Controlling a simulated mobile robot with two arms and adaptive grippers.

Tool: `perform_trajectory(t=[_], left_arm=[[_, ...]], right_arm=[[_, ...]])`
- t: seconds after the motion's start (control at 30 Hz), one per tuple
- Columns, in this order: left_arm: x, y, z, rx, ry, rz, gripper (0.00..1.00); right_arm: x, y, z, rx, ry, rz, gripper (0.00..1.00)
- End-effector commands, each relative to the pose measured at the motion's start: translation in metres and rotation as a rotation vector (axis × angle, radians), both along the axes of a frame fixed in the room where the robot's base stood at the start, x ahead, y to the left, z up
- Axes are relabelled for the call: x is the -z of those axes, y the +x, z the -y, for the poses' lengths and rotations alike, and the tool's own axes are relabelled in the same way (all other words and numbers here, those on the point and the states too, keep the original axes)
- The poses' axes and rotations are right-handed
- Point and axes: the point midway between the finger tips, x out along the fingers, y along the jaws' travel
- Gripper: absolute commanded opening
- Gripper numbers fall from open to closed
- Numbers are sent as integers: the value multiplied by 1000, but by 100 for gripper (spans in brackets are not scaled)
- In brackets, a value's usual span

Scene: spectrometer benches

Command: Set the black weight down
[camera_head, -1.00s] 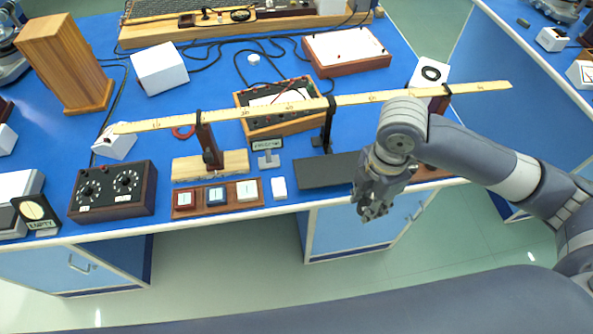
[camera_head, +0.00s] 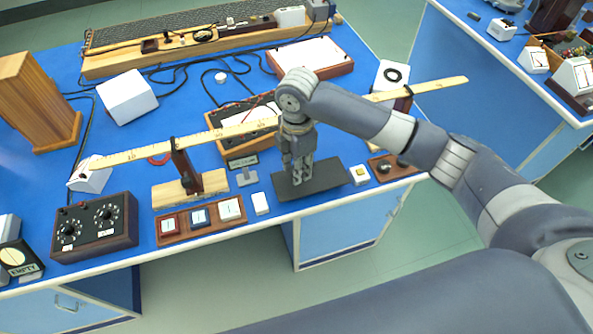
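My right gripper (camera_head: 298,172) points down over a dark grey mat (camera_head: 325,179) near the front edge of the blue bench. I cannot tell whether its fingers are open or shut, or whether they touch the mat. No black weight can be made out in the gripper; anything between the fingers is too small to tell. A brown block (camera_head: 410,170) with small dark round pieces on it sits right of the mat, but I cannot tell whether one is the weight. My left gripper is not in view.
A long yellow ruler beam (camera_head: 215,133) crosses the bench behind the gripper, and my arm passes in front of it. A small white block (camera_head: 360,174) stands between mat and brown block.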

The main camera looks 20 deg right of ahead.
Motion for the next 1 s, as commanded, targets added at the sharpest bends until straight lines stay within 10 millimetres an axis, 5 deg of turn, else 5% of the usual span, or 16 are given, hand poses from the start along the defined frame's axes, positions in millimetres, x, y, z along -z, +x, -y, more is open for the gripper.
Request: perform_trajectory(t=[0.33, 0.73, 0.77, 0.8, 1.0], left_arm=[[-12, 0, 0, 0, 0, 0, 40], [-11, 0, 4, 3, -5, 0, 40], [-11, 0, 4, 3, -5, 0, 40], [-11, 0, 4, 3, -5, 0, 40], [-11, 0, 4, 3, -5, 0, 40]], right_arm=[[32, 2, -1, 0, 0, -1, 2], [39, 2, -1, -1, 0, 1, 2], [39, 2, -1, -1, 0, 1, 38], [38, 2, -1, -1, 0, 1, 47], [38, 2, -1, -1, 0, 1, 52]])
